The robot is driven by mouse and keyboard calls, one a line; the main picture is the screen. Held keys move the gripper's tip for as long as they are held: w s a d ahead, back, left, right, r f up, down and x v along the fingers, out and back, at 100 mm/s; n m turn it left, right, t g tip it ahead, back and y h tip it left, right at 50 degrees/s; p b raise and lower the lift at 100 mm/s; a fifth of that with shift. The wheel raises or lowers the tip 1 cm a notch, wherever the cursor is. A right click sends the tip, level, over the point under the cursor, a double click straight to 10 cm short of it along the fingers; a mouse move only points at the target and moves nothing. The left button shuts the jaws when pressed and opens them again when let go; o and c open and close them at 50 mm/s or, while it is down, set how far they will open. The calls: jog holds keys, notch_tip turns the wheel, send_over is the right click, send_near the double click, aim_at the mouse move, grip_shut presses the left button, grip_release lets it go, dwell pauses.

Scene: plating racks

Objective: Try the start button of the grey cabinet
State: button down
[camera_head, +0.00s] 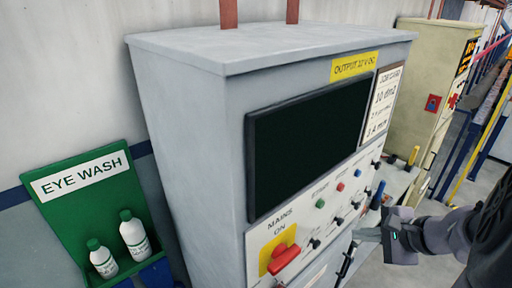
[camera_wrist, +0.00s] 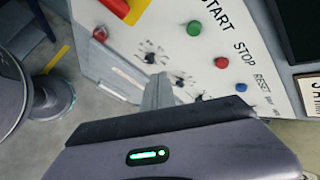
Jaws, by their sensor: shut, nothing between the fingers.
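The grey cabinet (camera_head: 190,130) stands in the middle of the head view, its sloping white control panel facing right. The green start button (camera_head: 320,203) is on that panel; in the wrist view the green button (camera_wrist: 194,28) is beside the word START. The red stop button (camera_head: 340,187) and blue reset button (camera_head: 357,173) follow in the row. My gripper (camera_head: 362,235) is in front of the panel, shut and empty. In the wrist view its closed fingertips (camera_wrist: 160,78) are below and left of the green button, apart from it in the picture. Contact with the panel cannot be told.
A red mains switch (camera_head: 284,258) on a yellow plate sits at the panel's near end. Several black knobs lie below the buttons. A dark screen (camera_head: 305,140) is above. A green eye wash station (camera_head: 85,200) is at left, and a beige cabinet (camera_head: 425,85) stands behind right.

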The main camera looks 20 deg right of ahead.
aim_at(320, 204)
jog(key=shift+s+d+r+m, duration=0.2)
jog(key=shift+d+r+m, duration=0.1)
jog(key=shift+d, duration=0.25)
jog(key=w+a, duration=0.3)
jog(key=w, duration=0.5)
jog(key=shift+a, duration=0.2)
jog(key=shift+w, duration=0.25)
dwell(1.5)
jog(key=shift+w+a+b, duration=0.15)
jog(key=shift+w+b, duration=0.15)
